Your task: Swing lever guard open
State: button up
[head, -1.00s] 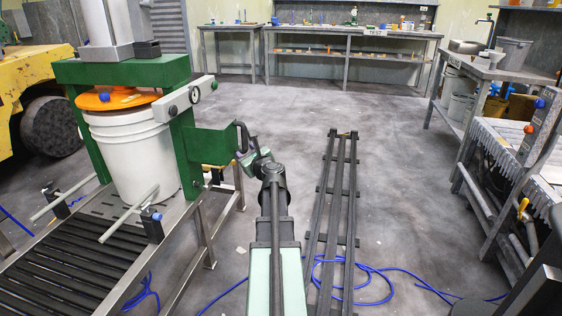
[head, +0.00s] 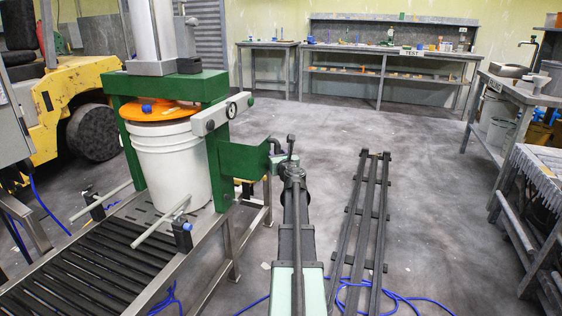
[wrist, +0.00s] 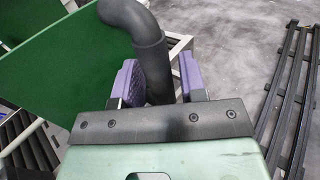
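The lever guard is the green panel (head: 243,160) on the right side of the press, with a black curved handle (head: 272,143) at its right edge. In the wrist view the guard (wrist: 60,50) fills the upper left, and the thick black handle (wrist: 148,45) comes down between my fingers. My gripper (wrist: 160,82) has purple-padded fingers on either side of the handle. The left pad is close against it, and a thin gap shows at the right pad. In the head view my gripper (head: 283,165) is small and partly hidden by my arm.
The press holds a white pail (head: 170,165) under an orange lid (head: 160,112). A roller conveyor (head: 90,255) runs to the lower left. A black rail track (head: 365,225) lies on the floor, right of my arm, near a blue hose (head: 400,298). Open floor lies beyond.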

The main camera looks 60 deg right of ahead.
jog(key=c, duration=0.6)
jog(key=shift+o, duration=0.2)
jog(key=shift+s+a, duration=0.5)
jog(key=shift+a, duration=0.25)
jog(key=shift+s+a, duration=0.45)
jog(key=shift+a, duration=0.3)
jog(key=shift+s+a, duration=0.5)
jog(key=shift+a, duration=0.35)
jog(key=a, duration=0.2)
jog(key=s+a, duration=0.1)
jog(key=a, duration=0.1)
jog(key=shift+s, duration=0.15)
jog(key=shift+s+a, duration=0.1)
jog(key=shift+a, duration=0.35)
